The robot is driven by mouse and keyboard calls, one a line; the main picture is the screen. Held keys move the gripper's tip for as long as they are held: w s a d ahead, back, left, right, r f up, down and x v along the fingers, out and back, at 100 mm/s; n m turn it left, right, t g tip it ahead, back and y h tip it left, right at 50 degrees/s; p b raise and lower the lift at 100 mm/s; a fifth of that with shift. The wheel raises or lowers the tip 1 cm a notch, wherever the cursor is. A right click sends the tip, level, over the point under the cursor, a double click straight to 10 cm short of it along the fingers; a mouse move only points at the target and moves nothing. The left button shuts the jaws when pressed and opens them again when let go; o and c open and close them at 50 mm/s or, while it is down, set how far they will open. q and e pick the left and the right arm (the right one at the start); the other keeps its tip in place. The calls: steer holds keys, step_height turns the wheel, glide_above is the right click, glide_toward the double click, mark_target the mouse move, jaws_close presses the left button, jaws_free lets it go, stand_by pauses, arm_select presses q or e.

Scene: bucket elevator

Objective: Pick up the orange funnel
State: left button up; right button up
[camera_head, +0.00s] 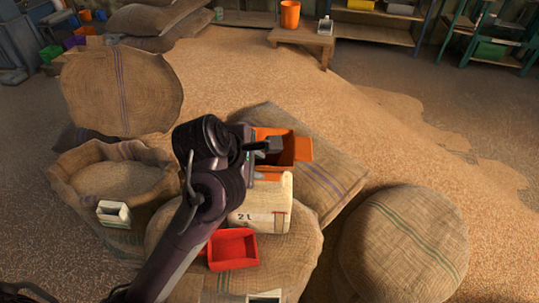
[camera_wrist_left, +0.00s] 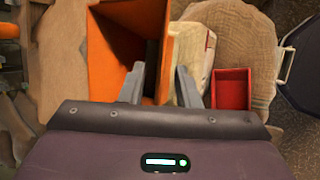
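The orange funnel (camera_head: 301,149), an open box-like shape, sits among the sacks beyond a cream 2L container (camera_head: 262,212). It fills the upper left of the left wrist view (camera_wrist_left: 110,50), its dark hollow facing the camera. My left gripper (camera_head: 264,146) is at the funnel's left side in the head view, partly covering it. In the wrist view its fingers (camera_wrist_left: 160,68) are apart. One finger overlaps the funnel's opening and the other is near its right edge, by the cream container. I cannot tell whether either touches. My right gripper is not in view.
A red tray (camera_head: 232,250) lies on a sack near the cream container. A small white box (camera_head: 114,213) rests on an open grain sack at left. A full sack (camera_head: 405,243) stands at right. An orange bucket (camera_head: 290,14) stands on a low table (camera_head: 300,36) behind. Spilled grain covers the floor.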

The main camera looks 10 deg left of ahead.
mark_target(266, 170)
arm_select(q)
steer(key=x, duration=0.4)
steer(key=shift+s+d+b, duration=0.1)
steer(key=shift+d+b, duration=0.05)
steer(key=shift+b, duration=0.25)
steer(key=shift+f, duration=0.15)
steer(key=c, duration=0.6)
jaws_close()
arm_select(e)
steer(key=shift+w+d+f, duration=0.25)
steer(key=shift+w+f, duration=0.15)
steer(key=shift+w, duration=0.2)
